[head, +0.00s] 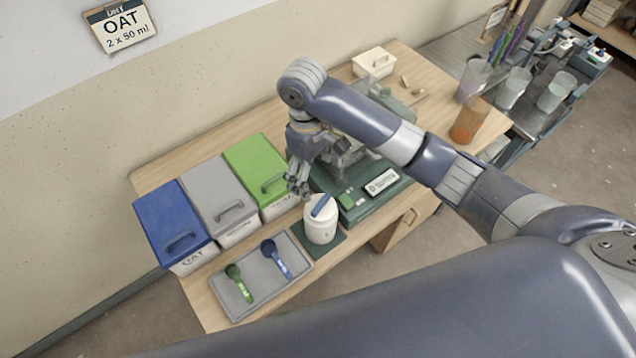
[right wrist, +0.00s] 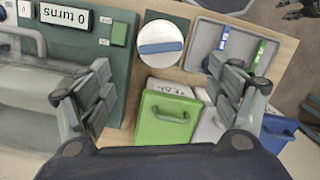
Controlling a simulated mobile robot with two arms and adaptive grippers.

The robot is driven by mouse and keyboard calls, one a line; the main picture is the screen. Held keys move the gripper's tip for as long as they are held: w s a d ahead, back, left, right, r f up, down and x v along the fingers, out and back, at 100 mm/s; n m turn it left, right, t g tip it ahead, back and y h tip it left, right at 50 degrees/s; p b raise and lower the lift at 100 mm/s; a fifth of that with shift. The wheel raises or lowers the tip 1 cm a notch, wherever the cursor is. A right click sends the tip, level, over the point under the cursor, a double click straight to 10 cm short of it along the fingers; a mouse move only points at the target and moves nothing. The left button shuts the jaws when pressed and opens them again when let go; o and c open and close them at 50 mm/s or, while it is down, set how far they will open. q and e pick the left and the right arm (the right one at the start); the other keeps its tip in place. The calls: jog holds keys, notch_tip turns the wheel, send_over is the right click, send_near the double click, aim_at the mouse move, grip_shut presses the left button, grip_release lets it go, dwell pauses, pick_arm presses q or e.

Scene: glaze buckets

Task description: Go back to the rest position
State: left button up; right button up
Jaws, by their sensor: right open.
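My right gripper (head: 299,186) is open and empty, above the table near the green bin's front edge and the white jar. In the right wrist view its fingers (right wrist: 160,92) are wide apart with nothing between them. The white round jar (head: 320,228) has a blue bar on its lid and stands on a dark green mat; it also shows in the right wrist view (right wrist: 161,60). The green bin (head: 254,163), grey bin (head: 213,190) and blue bin (head: 171,220) stand in a row, lids shut. My left gripper is not in view.
A grey tray (head: 237,307) holds a green scoop (head: 238,283) and a blue scoop (head: 275,258). A green-based machine (head: 372,207) reads "0 turns" in the right wrist view. An orange-filled beaker (head: 469,122) stands at the table's right end. The wall sign (head: 121,28) reads "OAT 2 x 50 ml".

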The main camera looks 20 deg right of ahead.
jog(key=shift+r, duration=0.4)
